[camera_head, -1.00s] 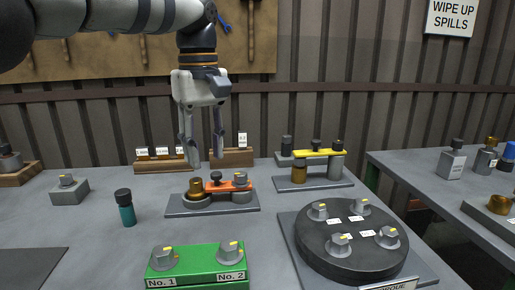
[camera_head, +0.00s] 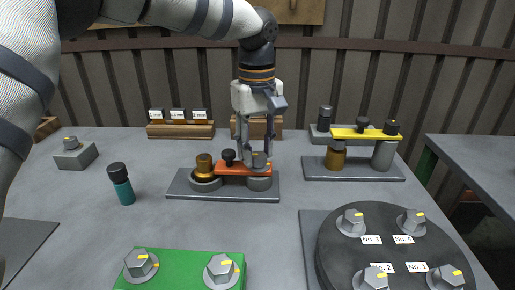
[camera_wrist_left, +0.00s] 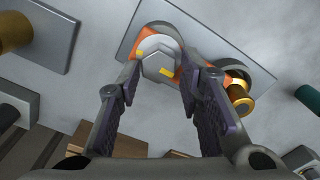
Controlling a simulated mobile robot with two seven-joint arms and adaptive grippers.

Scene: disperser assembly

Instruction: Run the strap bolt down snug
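The orange strap (camera_head: 230,167) lies across a brass-topped post (camera_head: 204,165) at its left and a grey post (camera_head: 259,183) at its right, on a flat grey plate (camera_head: 228,191). A black knob (camera_head: 229,157) stands near the strap's middle. The grey hex strap bolt (camera_head: 259,161) is at the strap's right end; its head, with yellow marks, shows in the left wrist view (camera_wrist_left: 158,64). My left gripper (camera_head: 256,152) points down over this bolt, with open fingers on either side of the head. I cannot tell whether they touch it. My right gripper is out of view.
A yellow-strapped assembly (camera_head: 362,134) stands to the right. A black round flange (camera_head: 390,245) and a green block (camera_head: 180,268) with hex bolts are in front. Wooden label racks (camera_head: 180,131) are behind.

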